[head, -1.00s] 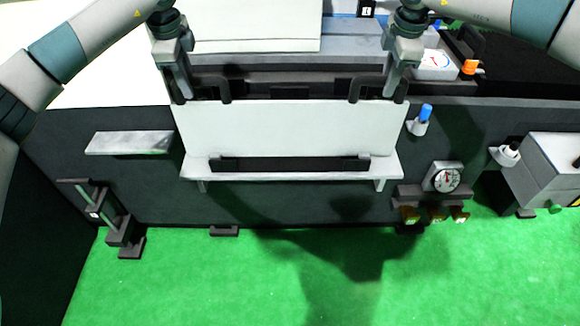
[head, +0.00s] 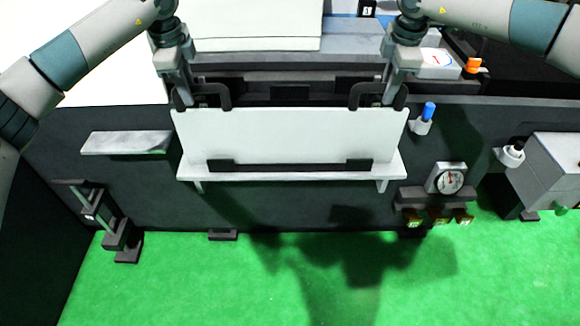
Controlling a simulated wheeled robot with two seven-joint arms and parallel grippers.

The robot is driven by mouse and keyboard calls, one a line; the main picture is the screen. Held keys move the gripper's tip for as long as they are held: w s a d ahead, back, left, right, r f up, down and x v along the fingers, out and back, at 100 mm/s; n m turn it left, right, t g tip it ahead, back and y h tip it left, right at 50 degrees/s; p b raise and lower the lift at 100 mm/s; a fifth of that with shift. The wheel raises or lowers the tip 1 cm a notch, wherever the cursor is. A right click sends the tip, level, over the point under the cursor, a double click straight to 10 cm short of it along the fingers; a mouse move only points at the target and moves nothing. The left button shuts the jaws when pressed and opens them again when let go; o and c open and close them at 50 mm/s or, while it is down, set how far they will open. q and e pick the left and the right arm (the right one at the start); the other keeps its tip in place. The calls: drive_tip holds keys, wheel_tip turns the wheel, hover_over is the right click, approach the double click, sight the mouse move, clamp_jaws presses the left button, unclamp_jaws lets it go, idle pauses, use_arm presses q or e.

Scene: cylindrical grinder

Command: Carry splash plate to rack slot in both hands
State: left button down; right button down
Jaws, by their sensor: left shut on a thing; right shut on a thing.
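The splash plate (head: 290,135) is a wide white panel with a black handle at each top corner. It hangs roughly upright and level. My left gripper (head: 184,98) is shut on the left handle (head: 222,97), and my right gripper (head: 394,98) is shut on the right handle (head: 356,96). The rack (head: 192,173) is a pale ledge on the dark machine front, with a black slot piece (head: 290,168) along it. The plate's lower edge overlaps the slot piece, whose two end blocks show in front of it. I cannot tell how deep the edge sits.
A grey shelf (head: 126,143) is at the left of the rack. A blue-topped knob (head: 426,115) is close to the plate's right edge, with a dial gauge (head: 449,181) below. A grey box (head: 555,170) stands far right. The green floor (head: 200,285) is clear in front.

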use_arm(q)
drive_tip(key=c, duration=1.7)
unclamp_jaws()
drive_tip(key=shift+f, duration=0.15)
drive_tip(key=shift+c, duration=0.2)
use_arm(e)
drive_tip(key=c, duration=1.7)
unclamp_jaws()
drive_tip(key=shift+f, duration=0.15)
drive_tip(key=shift+c, duration=0.2)
use_arm(q)
drive_tip(key=shift+o, duration=0.9)
drive_tip(key=shift+s, duration=0.1)
use_arm(e)
drive_tip(key=shift+o, duration=0.9)
drive_tip(key=shift+s, duration=0.1)
use_arm(q)
drive_tip(key=shift+s, duration=0.1)
use_arm(e)
drive_tip(key=shift+s, duration=0.1)
use_arm(q)
drive_tip(key=shift+r, duration=0.35)
wheel_tip(320, 180, up, 11)
drive_tip(key=s, duration=0.2)
drive_tip(key=shift+s+r, duration=0.15)
drive_tip(key=shift+r, duration=0.05)
